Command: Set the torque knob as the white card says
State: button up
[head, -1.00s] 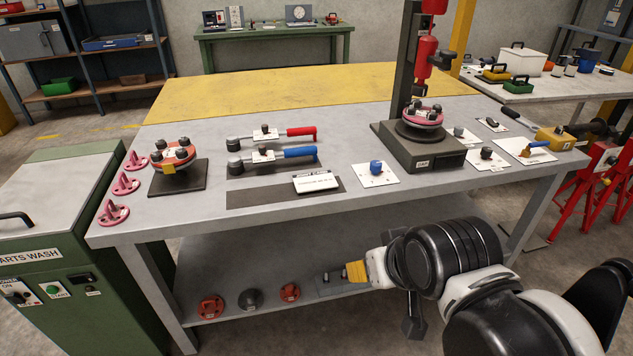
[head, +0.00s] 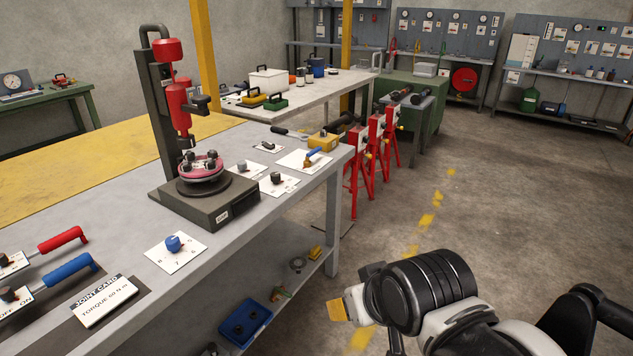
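The white joint card (head: 104,301) lies on the grey bench at the lower left; its heading reads JOINT CARD and the line below seems to read torque 60 N m. A blue knob (head: 173,243) sits on a white plate with small marks around it, right of the card. No label I can read tells which is the torque knob. My gripper (head: 337,310), with a yellow tip, is in front of the bench over the floor, away from every knob; its finger gap is hidden.
A press (head: 205,205) with a red flanged spool (head: 200,168) stands on the bench. A blue bin (head: 244,322) is on the lower shelf. Red stands (head: 359,170) are beyond the bench end; the floor at right is clear.

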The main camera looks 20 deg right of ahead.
aim_at(275, 177)
jog(key=i+l, duration=0.1)
jog(key=i, duration=0.55)
jog(key=i+l+u, duration=0.1)
jog(key=i, duration=0.5)
